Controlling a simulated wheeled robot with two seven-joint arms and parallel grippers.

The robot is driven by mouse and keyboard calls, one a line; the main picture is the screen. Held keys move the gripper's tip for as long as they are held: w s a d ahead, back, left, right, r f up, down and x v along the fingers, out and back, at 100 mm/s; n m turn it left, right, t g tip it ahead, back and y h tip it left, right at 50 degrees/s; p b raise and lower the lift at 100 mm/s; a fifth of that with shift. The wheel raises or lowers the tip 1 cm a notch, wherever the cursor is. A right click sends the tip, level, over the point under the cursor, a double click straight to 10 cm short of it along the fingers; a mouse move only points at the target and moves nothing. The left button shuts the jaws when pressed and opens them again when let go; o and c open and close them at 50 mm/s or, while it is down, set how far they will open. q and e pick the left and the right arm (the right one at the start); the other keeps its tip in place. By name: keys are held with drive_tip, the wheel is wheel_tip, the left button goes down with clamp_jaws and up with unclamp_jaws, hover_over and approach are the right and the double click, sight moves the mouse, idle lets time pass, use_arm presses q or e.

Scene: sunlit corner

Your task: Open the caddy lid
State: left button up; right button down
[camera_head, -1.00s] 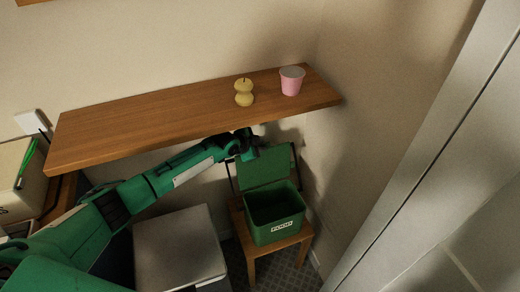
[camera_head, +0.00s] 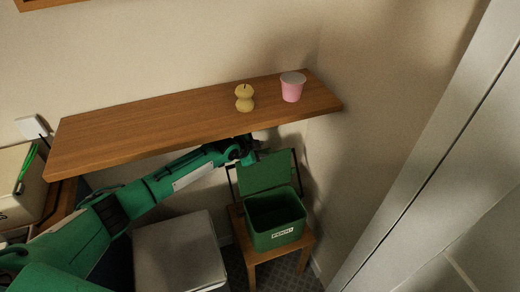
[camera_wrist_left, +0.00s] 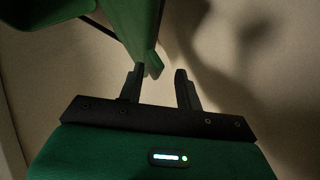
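The green caddy (camera_head: 277,233) stands on a small wooden stool below the shelf, with a white label on its front. Its lid (camera_head: 265,172) is raised at the back, leaving the dark inside open to view. My left gripper (camera_head: 247,155) is at the lid's upper left edge, below the shelf. In the left wrist view its two dark fingers (camera_wrist_left: 162,88) are apart with nothing clearly between them. A green part of the lid (camera_wrist_left: 128,28) shows beyond the fingers; I cannot tell whether they touch it. My right gripper is out of view.
A wooden shelf (camera_head: 170,118) is just above my left arm, bearing a yellow pear-shaped object (camera_head: 244,98) and a pink cup (camera_head: 292,88). The stool (camera_head: 262,256) carries the caddy. A grey box-like bin (camera_head: 178,255) stands to its left; walls close in behind and right.

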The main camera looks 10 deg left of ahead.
use_arm(q)
drive_tip(key=v, duration=0.7)
drive_tip(key=shift+a+r+b, duration=0.15)
drive_tip(key=shift+r+b, duration=0.05)
drive_tip(key=shift+b, duration=0.1)
drive_tip(key=shift+s, duration=0.1)
